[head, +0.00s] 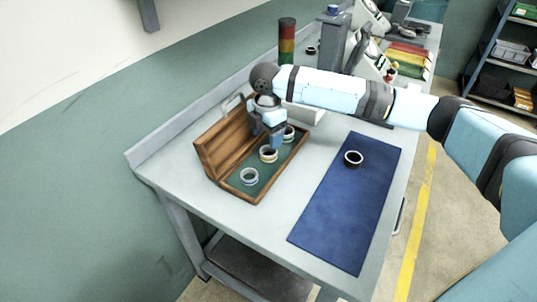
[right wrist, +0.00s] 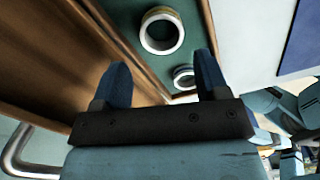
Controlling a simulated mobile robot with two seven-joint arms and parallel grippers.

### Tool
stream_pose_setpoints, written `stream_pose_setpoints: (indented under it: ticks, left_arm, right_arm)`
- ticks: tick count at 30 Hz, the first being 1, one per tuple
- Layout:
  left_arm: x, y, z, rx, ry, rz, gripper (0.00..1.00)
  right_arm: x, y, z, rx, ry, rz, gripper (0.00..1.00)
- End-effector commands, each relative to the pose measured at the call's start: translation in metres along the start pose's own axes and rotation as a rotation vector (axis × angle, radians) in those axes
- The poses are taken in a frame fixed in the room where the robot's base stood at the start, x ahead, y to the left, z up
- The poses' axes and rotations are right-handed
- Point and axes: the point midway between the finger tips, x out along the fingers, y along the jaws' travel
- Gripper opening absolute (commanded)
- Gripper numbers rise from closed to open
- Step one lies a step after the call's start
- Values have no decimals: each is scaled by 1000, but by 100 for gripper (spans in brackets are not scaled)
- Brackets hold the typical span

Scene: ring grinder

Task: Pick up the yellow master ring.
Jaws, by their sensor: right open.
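The yellow master ring (head: 268,158) stands in the middle of the green-lined wooden box (head: 233,194), between two other rings. It looks pale with a yellow band. In the right wrist view the yellow ring (right wrist: 180,36) lies ahead of the fingertips, with its open centre visible. My right gripper (head: 277,143) hangs over the box, close to the yellow ring and partly in front of the far ring. In the right wrist view my right gripper (right wrist: 162,68) has its two blue fingers spread with nothing between them. My left gripper is not in view.
A clear ring (head: 249,183) is nearest in the box; another ring (head: 289,139) is at its far end. The raised lid (head: 222,148) borders the left side. A dark ring (head: 353,164) sits on the blue mat (head: 335,215). The front of the bench is clear.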

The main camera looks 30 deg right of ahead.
Motion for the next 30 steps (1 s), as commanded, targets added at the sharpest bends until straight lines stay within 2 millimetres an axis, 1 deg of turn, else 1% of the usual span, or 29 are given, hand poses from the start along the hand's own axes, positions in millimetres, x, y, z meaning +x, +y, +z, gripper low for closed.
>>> stream_pose_setpoints:
  ticks: [1,5,8,13,16,18,23,24,29,30]
  left_arm:
    - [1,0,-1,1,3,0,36]
    - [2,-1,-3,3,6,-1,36]
    - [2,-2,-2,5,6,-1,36]
    - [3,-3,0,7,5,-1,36]
    - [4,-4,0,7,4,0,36]
    - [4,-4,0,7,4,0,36]
    - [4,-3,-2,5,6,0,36]
    - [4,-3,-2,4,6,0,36]
    - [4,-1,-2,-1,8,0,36]
    - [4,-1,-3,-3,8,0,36]
  right_arm:
    - [5,0,0,0,0,0,68]
    - [10,0,0,-1,0,1,68]
    - [18,-1,2,0,0,0,68]
    - [43,-4,5,0,0,-1,68]
    - [56,-4,4,-1,0,0,68]
    - [60,-4,4,-1,0,1,68]
    - [60,-4,4,-1,0,2,68]
    - [60,-4,4,-1,0,2,66]
    - [60,-4,4,-1,0,1,29]
    - [60,-4,4,-1,0,1,28]
